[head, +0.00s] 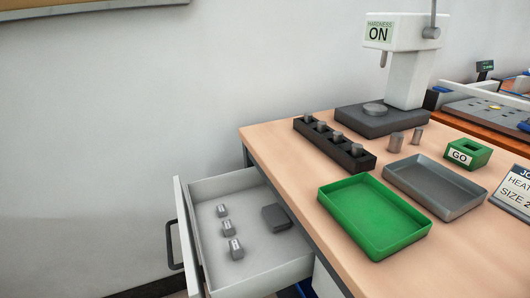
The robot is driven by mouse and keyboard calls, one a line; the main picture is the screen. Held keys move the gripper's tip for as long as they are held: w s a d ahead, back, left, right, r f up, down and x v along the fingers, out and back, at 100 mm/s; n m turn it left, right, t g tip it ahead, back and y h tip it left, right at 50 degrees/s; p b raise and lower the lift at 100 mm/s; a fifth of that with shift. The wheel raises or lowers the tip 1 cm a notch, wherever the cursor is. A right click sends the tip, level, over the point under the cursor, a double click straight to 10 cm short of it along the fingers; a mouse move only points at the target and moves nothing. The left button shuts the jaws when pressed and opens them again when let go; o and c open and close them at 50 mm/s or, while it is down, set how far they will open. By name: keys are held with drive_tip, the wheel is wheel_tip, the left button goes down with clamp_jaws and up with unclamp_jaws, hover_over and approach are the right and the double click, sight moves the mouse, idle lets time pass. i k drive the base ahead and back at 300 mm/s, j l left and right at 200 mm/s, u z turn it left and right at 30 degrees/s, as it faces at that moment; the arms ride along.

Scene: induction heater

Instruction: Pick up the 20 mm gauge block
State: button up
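Three small grey blocks with pale labels lie in a row in an open white drawer (253,268): a far one (222,211), a middle one (228,228) and a near one (236,249). They look like the gauge blocks. Their labels are too small to read, so I cannot tell which is the 20 mm gauge block. A larger dark grey block (276,217) lies to their right in the same drawer. My gripper is not in view.
On the wooden table (290,165) are a black rack (335,144) holding several grey cylinders, a green tray (374,215), a grey tray (434,186), two loose cylinders (396,142), a green GO block (468,153) and a hardness tester (405,75) reading ON. The drawer handle (171,246) sticks out left.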

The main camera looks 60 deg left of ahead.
sight(221, 211)
drive_tip(key=u, duration=1.65)
